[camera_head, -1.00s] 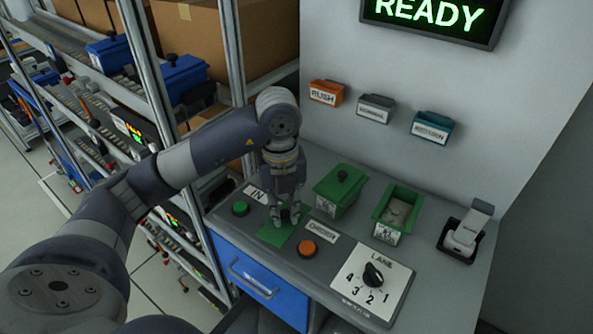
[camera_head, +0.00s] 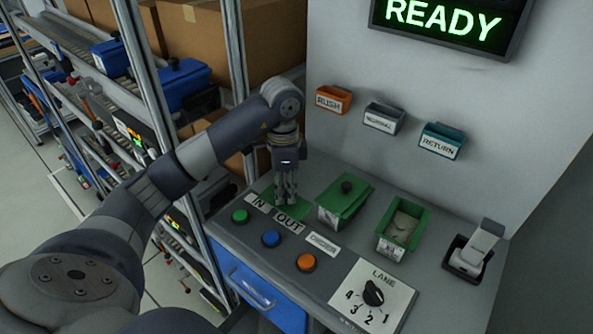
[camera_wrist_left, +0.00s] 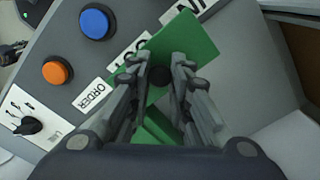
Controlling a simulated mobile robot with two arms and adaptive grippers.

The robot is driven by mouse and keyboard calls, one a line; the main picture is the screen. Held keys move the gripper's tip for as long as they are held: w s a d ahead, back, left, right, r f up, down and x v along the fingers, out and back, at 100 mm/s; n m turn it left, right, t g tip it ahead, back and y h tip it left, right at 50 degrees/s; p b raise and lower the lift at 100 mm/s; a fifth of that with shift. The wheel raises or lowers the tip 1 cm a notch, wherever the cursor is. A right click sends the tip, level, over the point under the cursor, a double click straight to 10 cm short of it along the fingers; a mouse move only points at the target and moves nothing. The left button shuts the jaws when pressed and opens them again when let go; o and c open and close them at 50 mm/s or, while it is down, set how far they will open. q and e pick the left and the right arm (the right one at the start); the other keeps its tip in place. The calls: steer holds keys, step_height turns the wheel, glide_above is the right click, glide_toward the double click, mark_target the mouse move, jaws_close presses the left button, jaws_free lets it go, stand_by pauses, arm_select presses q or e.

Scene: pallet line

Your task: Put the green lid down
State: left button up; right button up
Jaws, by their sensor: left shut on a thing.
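The green lid (camera_wrist_left: 201,44) is a flat plate with a dark knob (camera_wrist_left: 159,77). My left gripper (camera_wrist_left: 160,82) is shut on the knob, pointing down. In the head view, my left gripper (camera_head: 287,201) and the lid (camera_head: 266,197) are at the back left of the worktop, behind the IN and OUT labels. I cannot tell whether the lid touches the worktop. An open green bin (camera_head: 390,246) holds pale items. Beside it stands another green bin (camera_head: 330,216) with its own knobbed lid on it. My right gripper is not in view.
The worktop front has green (camera_head: 240,216), blue (camera_head: 271,239) and orange (camera_head: 306,262) buttons and a lane dial (camera_head: 373,291). A scanner in its stand (camera_head: 475,250) is at the right. Small wall bins (camera_head: 384,117) hang above. A rack upright stands close left.

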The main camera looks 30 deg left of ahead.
arm_select(q)
steer(key=w+a+p, duration=0.1)
steer(key=w, duration=0.3)
steer(key=w+a+p, duration=0.1)
steer(key=w+a, duration=0.1)
steer(key=w, duration=0.2)
steer(key=w+a+f+p, duration=0.1)
steer(key=w, duration=0.2)
steer(key=shift+w+a, duration=0.35)
steer(key=shift+w, duration=0.05)
step_height(320, 180, down, 3)
steer(key=shift+s+r+p, duration=0.1)
steer(key=shift+r+p, duration=0.1)
steer(key=shift+p, duration=0.45)
steer(key=shift+f, duration=0.55)
steer(key=shift+f, duration=0.1)
steer(key=o, duration=0.8)
steer(key=shift+f, duration=0.1)
steer(key=shift+o, duration=0.2)
